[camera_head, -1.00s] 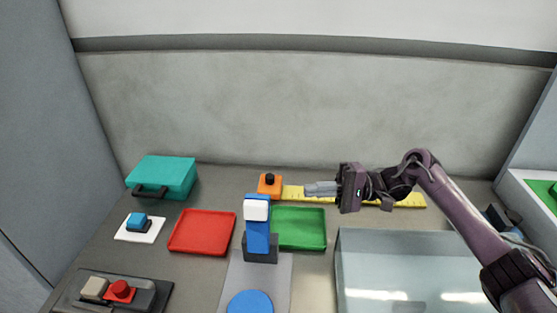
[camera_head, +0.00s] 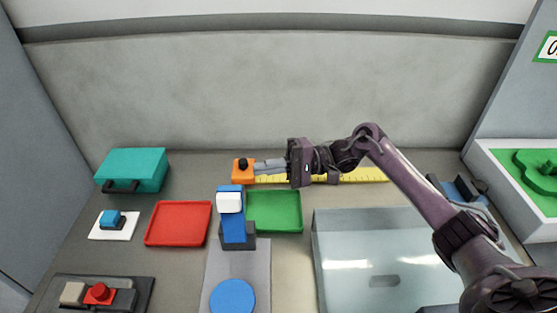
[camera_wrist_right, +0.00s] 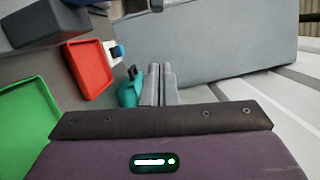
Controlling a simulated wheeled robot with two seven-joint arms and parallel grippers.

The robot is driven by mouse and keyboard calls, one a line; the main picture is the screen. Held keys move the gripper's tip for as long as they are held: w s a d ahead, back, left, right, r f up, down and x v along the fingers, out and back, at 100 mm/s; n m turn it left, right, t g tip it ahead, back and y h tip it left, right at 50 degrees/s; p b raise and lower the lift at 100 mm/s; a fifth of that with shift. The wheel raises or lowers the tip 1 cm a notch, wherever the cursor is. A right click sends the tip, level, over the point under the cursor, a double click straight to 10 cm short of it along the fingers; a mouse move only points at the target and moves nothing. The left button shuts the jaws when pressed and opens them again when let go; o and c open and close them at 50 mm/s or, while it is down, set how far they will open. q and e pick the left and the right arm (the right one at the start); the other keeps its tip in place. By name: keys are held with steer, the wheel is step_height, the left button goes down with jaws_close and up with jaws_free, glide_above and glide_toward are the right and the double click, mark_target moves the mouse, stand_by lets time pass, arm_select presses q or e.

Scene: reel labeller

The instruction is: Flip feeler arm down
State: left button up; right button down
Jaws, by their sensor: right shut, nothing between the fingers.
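A blue upright arm (camera_head: 233,229) with a white block (camera_head: 230,202) near its top stands in a dark grey base; it looks like the feeler arm and is raised. The base sits at the far end of a grey plate (camera_head: 250,265) with a blue disc (camera_head: 232,297). My right gripper (camera_head: 257,166) is shut and empty, pointing left, beyond and slightly right of the blue arm in the head view. Its tips appear close to an orange block (camera_head: 243,172) with a black knob; contact cannot be told. The shut fingers also show in the wrist view (camera_wrist_right: 160,85).
A yellow ruler (camera_head: 365,175) lies behind my gripper. Green (camera_head: 275,211) and red (camera_head: 178,223) trays flank the blue arm. A teal case (camera_head: 135,168) stands at back left, a clear bin (camera_head: 385,250) at right. A red-button box (camera_head: 100,293) is at front left.

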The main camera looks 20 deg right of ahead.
mark_target(233, 216)
steer(key=s+a+p, duration=0.3)
steer(key=a+p, duration=0.1)
steer(key=a, duration=0.2)
steer(key=shift+r, duration=0.45)
steer(key=shift+w, duration=0.1)
